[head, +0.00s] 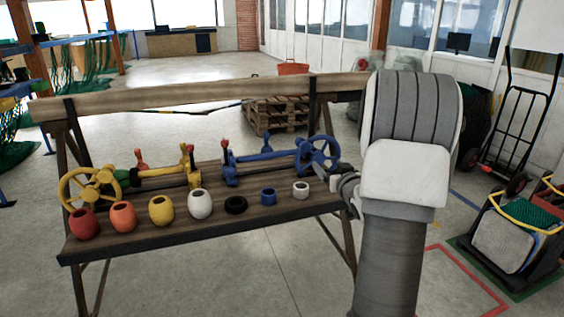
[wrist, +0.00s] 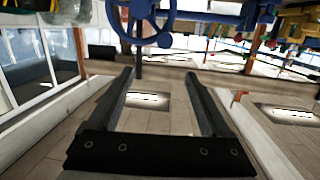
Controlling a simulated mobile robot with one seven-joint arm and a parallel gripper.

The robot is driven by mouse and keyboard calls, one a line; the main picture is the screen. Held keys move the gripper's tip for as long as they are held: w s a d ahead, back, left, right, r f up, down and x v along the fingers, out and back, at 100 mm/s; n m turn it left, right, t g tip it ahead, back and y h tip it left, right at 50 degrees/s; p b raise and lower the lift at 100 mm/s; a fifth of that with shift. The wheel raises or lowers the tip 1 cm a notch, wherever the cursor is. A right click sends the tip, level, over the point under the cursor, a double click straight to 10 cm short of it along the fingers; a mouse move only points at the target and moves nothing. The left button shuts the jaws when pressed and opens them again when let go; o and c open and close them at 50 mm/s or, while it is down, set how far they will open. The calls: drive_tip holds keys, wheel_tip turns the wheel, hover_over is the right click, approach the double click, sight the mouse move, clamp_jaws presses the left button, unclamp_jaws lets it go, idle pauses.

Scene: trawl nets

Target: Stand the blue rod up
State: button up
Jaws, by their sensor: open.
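A blue mechanism on the bench carries a blue handwheel (head: 318,155) and a blue rod (head: 265,156) lying roughly level, left of the wheel. A short blue lever (head: 229,163) with a red tip leans at its left end. I cannot tell for sure which of these bars the task means. The blue handwheel also shows at the top of the wrist view (wrist: 165,30). My gripper (wrist: 158,77) is open with nothing between its fingers. In the head view my arm covers the area right of the wheel, and the fingers are not clearly visible there.
A yellow mechanism with a handwheel (head: 90,189) stands at the left of the wooden bench (head: 190,232). Several coloured floats, including a white one (head: 200,204), and a black ring (head: 236,205) line its front. A wooden beam (head: 200,94) crosses behind. A pallet (head: 276,115) stands beyond.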

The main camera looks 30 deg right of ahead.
sight(306, 148)
drive_tip(key=w+d+f+b, duration=0.1)
drive_tip(key=w, duration=0.4)
drive_tip(key=w+d+f+n+t+y+b, duration=0.1)
drive_tip(key=w+d, duration=0.1)
drive_tip(key=w, duration=0.4)
drive_tip(key=w+d+f+t+b, duration=0.1)
drive_tip(key=w+b, duration=0.1)
drive_tip(key=w, duration=0.4)
drive_tip(key=shift+w+d+f, duration=0.1)
drive_tip(key=shift+d, duration=0.3)
clamp_jaws()
